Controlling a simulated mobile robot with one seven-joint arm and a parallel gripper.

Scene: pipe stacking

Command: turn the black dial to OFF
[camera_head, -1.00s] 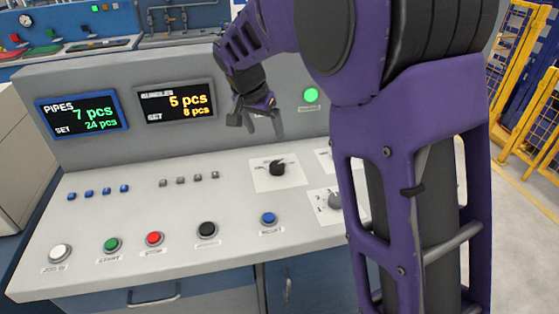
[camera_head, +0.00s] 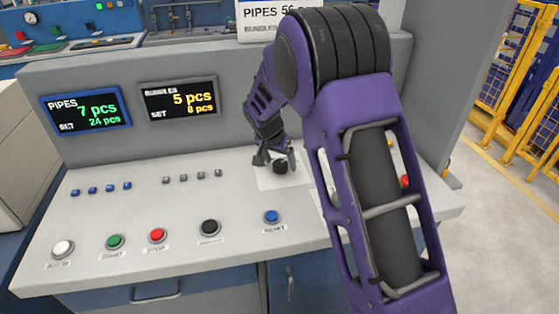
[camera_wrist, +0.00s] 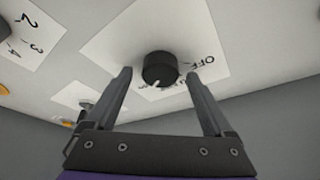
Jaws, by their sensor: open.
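The black dial (camera_head: 281,167) sits on a white label plate (camera_head: 266,181) on the sloped console top. In the wrist view the dial (camera_wrist: 160,68) lies just beyond and between my fingertips, apart from both. Its white pointer mark faces down-left in that view, away from the printed OFF, which stands to the dial's right. Other lettering below the dial is partly hidden by it and my right finger. My gripper (camera_wrist: 160,75) is open and empty, with one finger on each side of the dial. In the head view my gripper (camera_head: 274,159) is at the dial.
A row of buttons, including red STOP (camera_head: 157,236) and blue RESET (camera_head: 271,217), lies along the console front. Small switches (camera_head: 192,178) are left of the dial. A numbered plate (camera_wrist: 30,33) is close by in the wrist view. Displays (camera_head: 86,110) stand on the back panel.

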